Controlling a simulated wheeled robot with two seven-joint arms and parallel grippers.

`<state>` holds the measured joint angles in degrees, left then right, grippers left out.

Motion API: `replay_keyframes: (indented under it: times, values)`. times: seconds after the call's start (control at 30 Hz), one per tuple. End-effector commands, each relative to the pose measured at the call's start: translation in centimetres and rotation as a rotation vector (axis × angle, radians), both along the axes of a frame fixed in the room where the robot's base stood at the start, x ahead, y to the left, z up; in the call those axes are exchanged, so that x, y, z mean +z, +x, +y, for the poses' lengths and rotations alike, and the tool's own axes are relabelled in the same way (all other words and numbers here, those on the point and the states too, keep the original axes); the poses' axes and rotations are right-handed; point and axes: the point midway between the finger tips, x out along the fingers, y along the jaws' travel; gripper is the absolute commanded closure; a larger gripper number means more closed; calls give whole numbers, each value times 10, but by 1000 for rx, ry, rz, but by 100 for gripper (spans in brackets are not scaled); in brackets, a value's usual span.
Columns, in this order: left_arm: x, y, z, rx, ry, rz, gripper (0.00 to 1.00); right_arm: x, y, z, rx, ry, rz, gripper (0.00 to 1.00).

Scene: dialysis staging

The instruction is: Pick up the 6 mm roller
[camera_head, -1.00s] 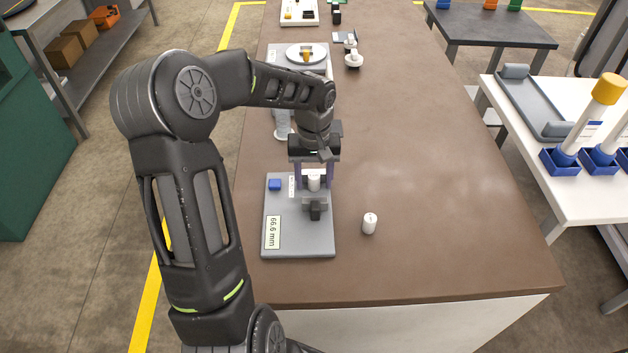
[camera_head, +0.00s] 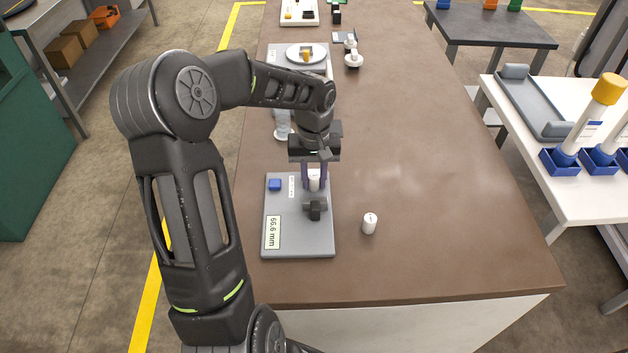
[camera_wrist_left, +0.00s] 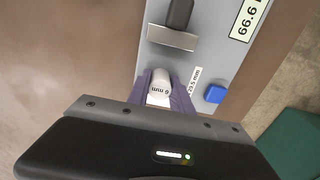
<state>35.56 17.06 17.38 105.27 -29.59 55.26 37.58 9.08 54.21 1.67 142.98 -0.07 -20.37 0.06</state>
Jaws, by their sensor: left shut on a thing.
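The white roller marked "6 mm" shows in the left wrist view (camera_wrist_left: 161,88) between my left gripper's purple fingers. In the head view the roller (camera_head: 314,180) is partly hidden by the fingers, over the grey gauge plate. My left gripper (camera_head: 314,184) points down and is shut on the roller, one finger on each side. It also shows in the left wrist view (camera_wrist_left: 163,93). I cannot tell whether the roller still touches the plate. My right gripper is not in view.
The grey gauge plate (camera_head: 285,230) has a "66.6 mm" display, a blue button (camera_head: 275,184) and a dark clamp-like block (camera_head: 315,207). Another white roller (camera_head: 370,223) stands on the brown table right of the plate. A scale with a round pan (camera_head: 306,53) stands farther back. The table's right side is clear.

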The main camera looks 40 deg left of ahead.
Motion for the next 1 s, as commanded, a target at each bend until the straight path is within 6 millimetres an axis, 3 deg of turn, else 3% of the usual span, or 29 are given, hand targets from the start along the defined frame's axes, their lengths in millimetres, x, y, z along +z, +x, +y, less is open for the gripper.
replay_keyframes:
  times: [0.27,0.73,1.0]
  values:
    - [6,1,0,0,1,-2,100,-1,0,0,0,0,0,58]
    - [86,1,0,0,2,-4,100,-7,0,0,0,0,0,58]
    - [101,0,0,1,0,0,100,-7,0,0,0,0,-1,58]
